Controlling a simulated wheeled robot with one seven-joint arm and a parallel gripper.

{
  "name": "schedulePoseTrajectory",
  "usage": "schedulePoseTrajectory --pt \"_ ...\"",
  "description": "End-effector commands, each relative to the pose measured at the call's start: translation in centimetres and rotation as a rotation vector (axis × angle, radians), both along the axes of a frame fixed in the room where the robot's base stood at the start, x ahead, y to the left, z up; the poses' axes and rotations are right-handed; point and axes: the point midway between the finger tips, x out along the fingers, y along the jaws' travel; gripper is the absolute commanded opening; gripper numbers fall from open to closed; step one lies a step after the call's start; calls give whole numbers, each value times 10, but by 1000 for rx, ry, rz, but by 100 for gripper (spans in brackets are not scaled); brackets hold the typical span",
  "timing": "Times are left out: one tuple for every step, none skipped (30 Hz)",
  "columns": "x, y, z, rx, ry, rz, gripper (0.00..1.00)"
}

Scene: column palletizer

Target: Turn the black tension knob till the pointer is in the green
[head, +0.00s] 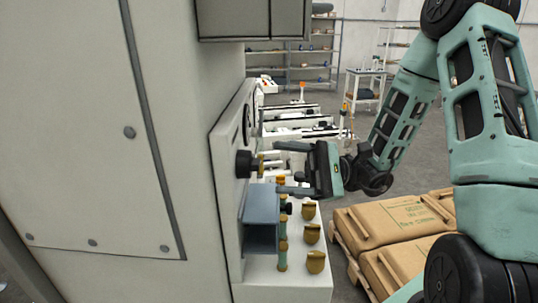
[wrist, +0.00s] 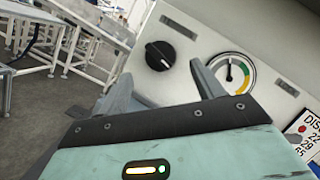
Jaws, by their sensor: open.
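The black tension knob (wrist: 160,56) sticks out of a pale panel, with a light mark on its face; it also shows in the head view (head: 243,163). In the wrist view a round white gauge (wrist: 236,73) sits right of the knob, with a green arc on its right and a yellow-orange arc lower right. Its dark pointer looks nearly upright, left of the green. My gripper (head: 278,167) is open and empty, facing the panel. Its fingers (wrist: 164,86) point toward the knob, one either side in the wrist view, and look short of it.
A grey-blue chute (head: 261,220) juts from the panel below the knob. Brass-coloured and green fittings (head: 312,233) stand on the white ledge beneath my gripper. Cartons on a pallet (head: 395,230) lie to the right. A grey box (head: 250,18) overhangs above.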

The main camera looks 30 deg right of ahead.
Motion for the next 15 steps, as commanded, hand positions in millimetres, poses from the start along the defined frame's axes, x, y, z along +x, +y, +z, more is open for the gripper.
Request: schedulePoseTrajectory --pt "1 11 6 1 0 5 67" --pt "2 16 7 1 0 5 67" --pt "4 22 9 1 0 5 67" --pt "4 27 10 0 0 4 67" --pt "5 31 11 0 1 4 67" --pt "6 36 13 0 1 4 67" --pt "7 39 13 0 1 3 67" --pt "8 42 14 0 1 2 67" --pt "8 45 15 0 1 3 67" --pt "9 48 15 0 1 3 67" --pt "9 49 16 -1 0 2 67" --pt "10 51 16 -1 1 1 67" --pt "10 52 16 -1 0 0 67" --pt "10 52 16 -1 0 0 67" --pt "10 53 16 -1 0 0 67"
